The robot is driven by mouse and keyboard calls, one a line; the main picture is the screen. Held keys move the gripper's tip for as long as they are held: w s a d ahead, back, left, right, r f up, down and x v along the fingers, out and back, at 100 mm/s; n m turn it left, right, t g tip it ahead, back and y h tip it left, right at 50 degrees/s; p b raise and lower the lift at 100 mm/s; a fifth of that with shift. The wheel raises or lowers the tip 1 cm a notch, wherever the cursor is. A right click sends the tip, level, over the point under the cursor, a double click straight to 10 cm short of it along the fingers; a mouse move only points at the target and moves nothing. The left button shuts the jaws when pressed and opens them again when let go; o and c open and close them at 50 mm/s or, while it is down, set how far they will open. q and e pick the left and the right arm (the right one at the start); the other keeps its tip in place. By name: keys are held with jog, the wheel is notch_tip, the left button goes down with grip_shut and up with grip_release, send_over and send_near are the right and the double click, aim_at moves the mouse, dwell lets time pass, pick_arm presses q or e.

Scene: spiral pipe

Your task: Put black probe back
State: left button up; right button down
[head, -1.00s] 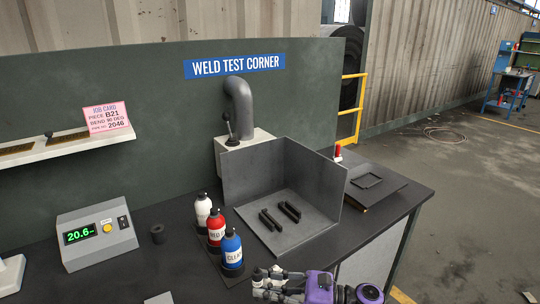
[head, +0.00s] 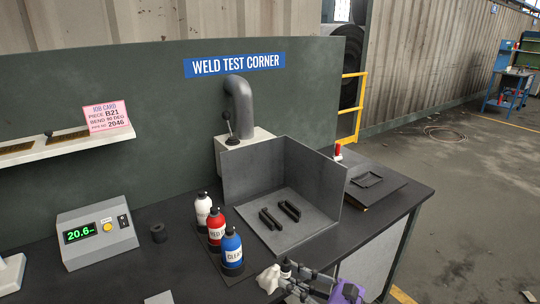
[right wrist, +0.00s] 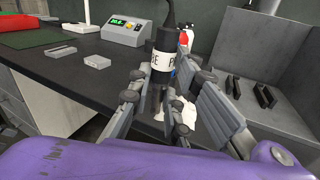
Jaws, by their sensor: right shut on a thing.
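The probe stands roughly upright over the bench's front edge. A small black cup-like piece (head: 158,233) stands right of the grey meter (head: 95,235). My left gripper is out of view.
White, red and blue bottles (head: 231,249) stand left of the probe. A crumpled white piece (head: 268,279) lies by my fingers. The grey walled booth (head: 290,232) holds two dark bars. The dark bench top (head: 165,270) between meter and bottles is mostly clear.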

jog(key=s+d+r+m+t+h, duration=0.7)
jog(key=d+m+h, duration=0.4)
jog(key=h, duration=0.4)
jog(key=shift+s+d+r+t, duration=0.25)
jog(key=shift+s+t, duration=0.25)
jog(key=shift+s, duration=0.85)
